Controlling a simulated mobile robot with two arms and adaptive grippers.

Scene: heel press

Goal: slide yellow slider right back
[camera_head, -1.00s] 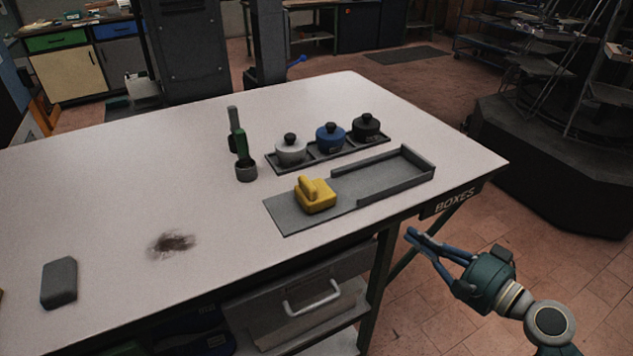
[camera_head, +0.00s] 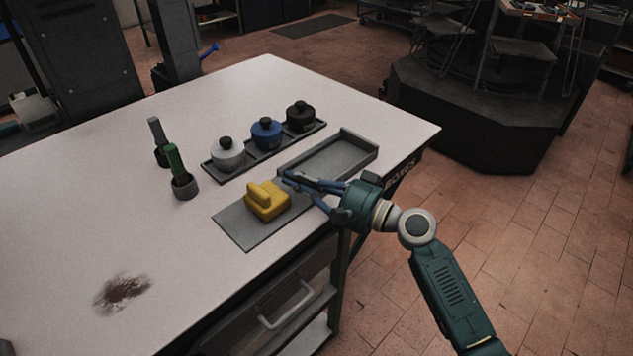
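The yellow slider (camera_head: 267,202), a block with a raised handle, sits on the flat left part of a grey track plate (camera_head: 238,224). The right part of the track is a walled grey tray (camera_head: 352,165), which looks empty. My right gripper (camera_head: 286,182) is just right of the slider, over the track, with its blue fingers pointing left toward it. The fingers look apart, with nothing between them. Whether a fingertip touches the slider I cannot tell. My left gripper is out of view.
Behind the track, a dark rack (camera_head: 219,172) holds a white pot (camera_head: 228,153), a blue pot (camera_head: 267,132) and a black pot (camera_head: 301,116). A green-handled tool (camera_head: 174,160) stands in a cup to the left. A dark stain (camera_head: 122,292) marks the white table (camera_head: 80,215).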

